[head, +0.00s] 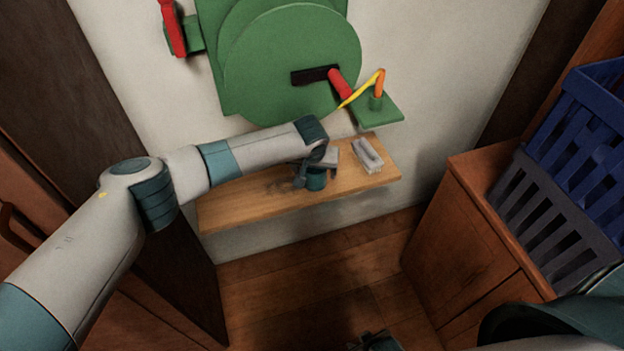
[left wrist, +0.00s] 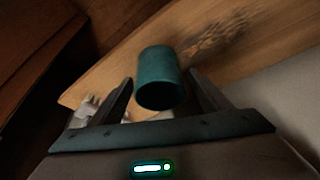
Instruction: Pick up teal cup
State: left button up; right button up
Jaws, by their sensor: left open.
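The teal cup (head: 316,183) stands on the wooden wall shelf (head: 245,208), partly hidden by my left gripper (head: 312,172) in the head view. In the left wrist view the cup (left wrist: 160,75) lies between the two open fingers of my left gripper (left wrist: 161,80). Narrow gaps show beside the cup, and I cannot tell whether either finger touches it. Part of my right gripper (head: 375,341) shows at the bottom edge of the head view, far below the shelf; its fingers are not clear.
Above is a green round wall panel (head: 290,65) with a small green ledge (head: 378,113). A wooden cabinet (head: 465,235) and a blue crate (head: 585,120) stand at right. The shelf's left part is clear.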

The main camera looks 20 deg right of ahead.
dwell(0.4)
pick_arm(q)
jog(key=c, duration=1.1)
jog(key=shift+r, duration=0.25)
